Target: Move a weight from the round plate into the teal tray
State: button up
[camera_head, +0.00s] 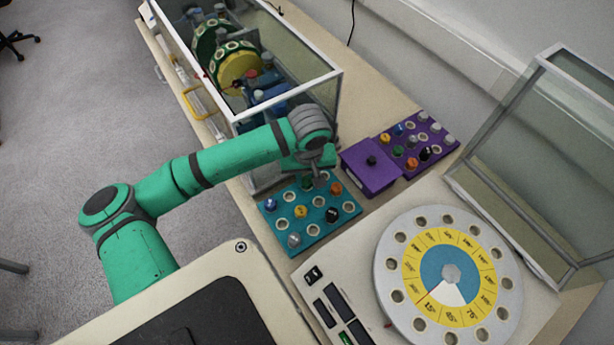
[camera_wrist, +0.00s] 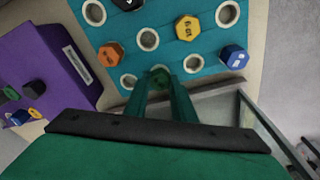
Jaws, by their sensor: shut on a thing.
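The teal tray (camera_head: 317,226) lies below my arm, and it also shows in the wrist view (camera_wrist: 168,53). It holds orange (camera_wrist: 109,54), yellow (camera_wrist: 187,28), blue (camera_wrist: 234,57) and black (camera_head: 332,215) weights, a grey one and several empty ringed holes. My gripper (camera_head: 312,177) points down at the tray's far edge. In the wrist view its green fingers (camera_wrist: 160,80) are shut on a small green weight (camera_wrist: 159,74), mostly hidden between the tips, over a hole position. I cannot tell if it is fully seated. The round plate (camera_head: 388,265) at right shows empty holes around its yellow and blue dial.
A purple tray (camera_head: 433,150) with several weights and a purple box (camera_head: 370,167) stand right of my gripper. A glass case (camera_head: 300,95) with a wheel mechanism (camera_head: 238,66) is behind. An open glass cover (camera_head: 545,150) stands at right. A control panel (camera_head: 340,310) is in front.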

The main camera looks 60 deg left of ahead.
jog(key=shift+f, duration=0.55)
jog(key=o, duration=1.1)
jog(key=shift+r, duration=0.1)
jog(key=r, duration=0.7)
jog(key=d+r, duration=0.1)
jog(key=r, duration=0.2)
jog(key=shift+s+r, duration=0.3)
jog(key=shift+s, duration=0.05)
jog(key=shift+w, duration=0.1)
